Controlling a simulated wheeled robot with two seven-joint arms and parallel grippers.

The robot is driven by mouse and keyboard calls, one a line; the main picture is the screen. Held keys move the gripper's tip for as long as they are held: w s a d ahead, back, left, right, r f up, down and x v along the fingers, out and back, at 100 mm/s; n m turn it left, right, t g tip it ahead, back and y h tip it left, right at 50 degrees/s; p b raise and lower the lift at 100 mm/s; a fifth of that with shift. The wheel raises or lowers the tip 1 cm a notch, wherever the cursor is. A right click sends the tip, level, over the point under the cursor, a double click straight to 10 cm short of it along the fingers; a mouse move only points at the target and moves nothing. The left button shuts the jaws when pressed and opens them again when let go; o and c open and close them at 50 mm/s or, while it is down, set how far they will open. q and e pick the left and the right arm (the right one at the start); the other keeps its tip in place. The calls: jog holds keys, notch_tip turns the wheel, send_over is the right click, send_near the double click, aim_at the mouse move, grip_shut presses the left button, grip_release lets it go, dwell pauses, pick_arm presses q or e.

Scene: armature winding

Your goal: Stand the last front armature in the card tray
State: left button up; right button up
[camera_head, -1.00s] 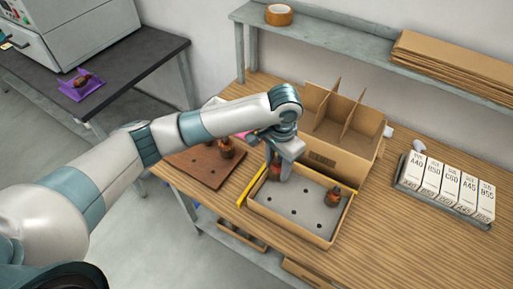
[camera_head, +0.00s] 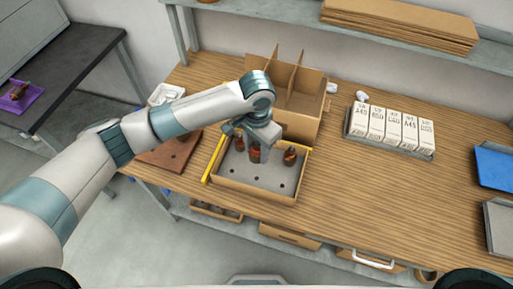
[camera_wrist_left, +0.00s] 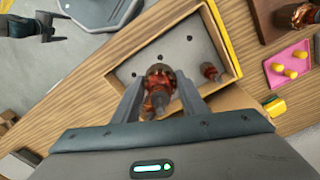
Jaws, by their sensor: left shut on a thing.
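The card tray (camera_head: 252,194) is a shallow brown box with a grey, holed floor; it also shows in the left wrist view (camera_wrist_left: 226,42). My left gripper (camera_head: 257,147) points down over its middle and is shut on a copper-brown armature (camera_head: 255,155). The held armature shows between the fingers in the left wrist view (camera_wrist_left: 159,85). It looks upright; I cannot tell whether it touches the floor. One armature (camera_head: 239,143) stands at the tray's back left, another (camera_head: 290,155) at its right. A dark gripper-like part (camera_wrist_left: 45,27), probably my right gripper, shows at the wrist view's upper left.
A divided cardboard box (camera_head: 300,122) stands right behind the tray. A brown board (camera_head: 168,157) lies to the left, with an armature (camera_wrist_left: 298,15) on it in the wrist view. A rack of white boxes (camera_head: 392,130) stands right. The bench right of the tray is clear.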

pick_arm(q)
jog(key=shift+f, duration=0.9)
jog(key=shift+f+b, duration=0.7)
jog(key=shift+f, duration=0.65)
notch_tip(320, 180, down, 2)
jog(key=b, duration=0.2)
jog(key=shift+b, duration=0.35)
notch_tip(320, 180, down, 2)
jog(key=shift+b, duration=1.2)
notch_tip(320, 180, down, 2)
jog(key=shift+b, duration=1.2)
jog(key=shift+r, duration=0.1)
pick_arm(e)
notch_tip(320, 180, down, 9)
jog(key=shift+d+r, duration=0.15)
jog(key=shift+d, duration=0.15)
pick_arm(q)
jog(key=shift+f, duration=0.4)
pick_arm(e)
jog(key=shift+s+d, duration=0.1)
jog(key=shift+d, duration=0.1)
pick_arm(q)
jog(key=shift+f, duration=0.6)
pick_arm(e)
jog(key=shift+f, duration=0.2)
